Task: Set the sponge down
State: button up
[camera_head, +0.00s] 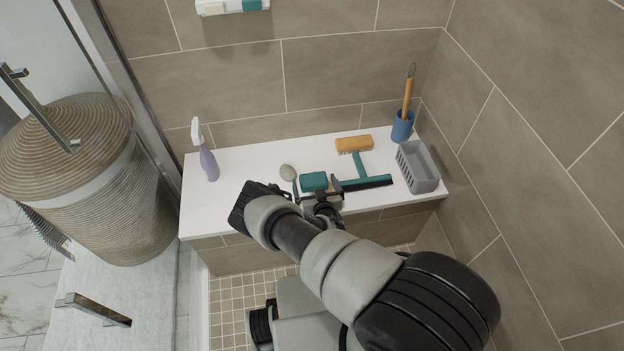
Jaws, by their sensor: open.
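A teal block (314,181), which looks like a sponge, is at the front middle of the white bench (245,165). My gripper (318,188) is open around or just in front of it, with a dark finger near its right side. I cannot tell whether the fingers touch it, and its lower part is partly hidden by my gripper. It appears to rest on the bench, but the contact is not clear.
A teal squeegee (365,183) lies right of my gripper, and a round-headed brush (288,173) lies left. A grey basket (418,167) and a blue cup (402,127) stand at the right end. A spray bottle (207,160) stands left. The bench's left-middle is clear.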

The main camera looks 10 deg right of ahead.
jog(key=shift+c, duration=0.3)
jog(key=c, duration=1.1)
jog(key=shift+r, duration=0.1)
jog(key=shift+c, duration=0.2)
